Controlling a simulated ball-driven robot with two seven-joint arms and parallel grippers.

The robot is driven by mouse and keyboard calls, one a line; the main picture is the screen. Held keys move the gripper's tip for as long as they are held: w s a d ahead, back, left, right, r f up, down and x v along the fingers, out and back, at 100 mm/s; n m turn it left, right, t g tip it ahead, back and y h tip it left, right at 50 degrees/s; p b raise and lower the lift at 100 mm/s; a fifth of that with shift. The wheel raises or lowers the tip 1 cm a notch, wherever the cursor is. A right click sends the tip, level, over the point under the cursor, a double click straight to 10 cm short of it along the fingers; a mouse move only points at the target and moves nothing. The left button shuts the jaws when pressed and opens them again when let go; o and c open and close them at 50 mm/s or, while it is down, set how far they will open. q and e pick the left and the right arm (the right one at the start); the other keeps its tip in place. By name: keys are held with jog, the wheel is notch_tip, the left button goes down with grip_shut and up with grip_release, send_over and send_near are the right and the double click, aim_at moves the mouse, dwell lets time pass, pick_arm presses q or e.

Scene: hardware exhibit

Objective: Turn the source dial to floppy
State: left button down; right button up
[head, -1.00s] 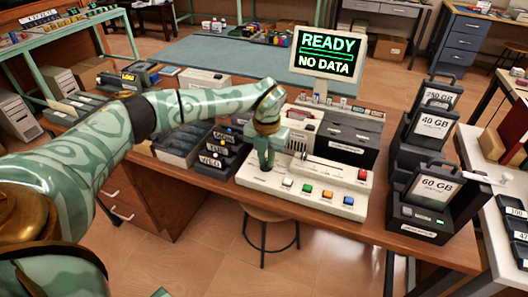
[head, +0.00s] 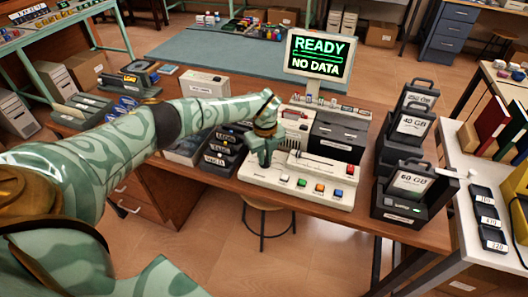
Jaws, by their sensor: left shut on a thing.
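A cream control console (head: 262,178) stands on the brown desk, with a row of coloured buttons along its front. My left gripper (head: 263,158) points down at the console's left part, left of a long slot. It is shut on what seems to be the source dial, which the fingers hide. I cannot read the dial's setting or labels. A monitor (head: 319,55) behind the console reads "READY" and "NO DATA". My right gripper is not in view.
A black drive box (head: 340,128) sits at the console's back right. Black holders with labelled cartridges (head: 410,184) stand to its right. Dark labelled trays (head: 222,151) stand close on the left, beside my forearm. A stool (head: 262,222) is below the desk edge.

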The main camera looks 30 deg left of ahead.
pick_arm(q)
jog(key=shift+r+n+p, duration=0.1)
jog(key=shift+n+p, duration=0.4)
jog(key=shift+n, duration=0.4)
jog(key=c, duration=1.4)
grip_release()
jog(key=shift+c, duration=0.2)
notch_tip(320, 180, up, 16)
jog(key=p, duration=0.4)
